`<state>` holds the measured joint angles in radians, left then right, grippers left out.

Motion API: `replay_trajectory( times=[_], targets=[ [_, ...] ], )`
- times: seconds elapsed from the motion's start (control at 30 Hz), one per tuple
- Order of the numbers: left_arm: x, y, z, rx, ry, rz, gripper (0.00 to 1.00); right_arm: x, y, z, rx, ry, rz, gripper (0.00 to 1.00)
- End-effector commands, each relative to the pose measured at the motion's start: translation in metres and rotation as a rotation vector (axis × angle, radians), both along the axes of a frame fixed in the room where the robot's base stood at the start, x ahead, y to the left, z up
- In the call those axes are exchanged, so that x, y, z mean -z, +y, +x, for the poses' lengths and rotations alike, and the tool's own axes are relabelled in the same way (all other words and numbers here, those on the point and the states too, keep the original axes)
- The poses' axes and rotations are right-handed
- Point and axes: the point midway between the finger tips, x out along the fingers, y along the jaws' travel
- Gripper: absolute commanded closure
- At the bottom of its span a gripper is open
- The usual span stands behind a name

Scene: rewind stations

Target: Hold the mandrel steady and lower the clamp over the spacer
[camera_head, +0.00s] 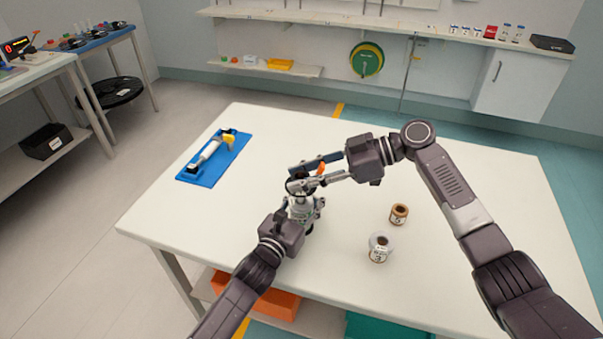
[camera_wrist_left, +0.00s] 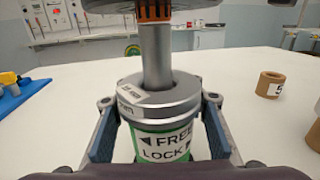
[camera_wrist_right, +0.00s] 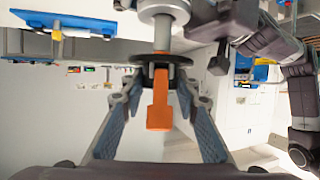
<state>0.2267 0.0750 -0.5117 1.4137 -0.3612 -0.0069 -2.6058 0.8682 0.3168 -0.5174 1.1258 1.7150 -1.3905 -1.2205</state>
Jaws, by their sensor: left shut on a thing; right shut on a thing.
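The metal mandrel (camera_head: 301,208) stands upright near the table's front left. In the left wrist view its green base (camera_wrist_left: 163,145) reads FREE and LOCK, and its rod (camera_wrist_left: 156,55) rises through a grey spacer ring (camera_wrist_left: 155,93) with a printed label. My left gripper (camera_wrist_left: 160,130) is shut around the base; it also shows in the head view (camera_head: 297,217). My right gripper (camera_head: 318,176) is shut on the clamp, a dark disc with an orange lever (camera_wrist_right: 160,103). The clamp (camera_wrist_left: 155,10) is at the rod's upper part, with bare rod between it and the spacer.
A blue tray (camera_head: 228,160) with a white and yellow tool lies at the left. The white table (camera_head: 460,190) is otherwise clear.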

Motion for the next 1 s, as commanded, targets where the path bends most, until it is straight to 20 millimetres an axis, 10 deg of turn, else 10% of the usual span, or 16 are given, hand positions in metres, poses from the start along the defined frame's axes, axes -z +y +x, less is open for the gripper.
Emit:
replay_trajectory(
  times=[1.0],
  targets=[
    [0.002, 0.0, 0.0, 0.0, 0.003, 0.001, 1.0, 0.025, 0.0, 0.0, 0.0, 0.0, 0.001, 1.0]
  ],
)
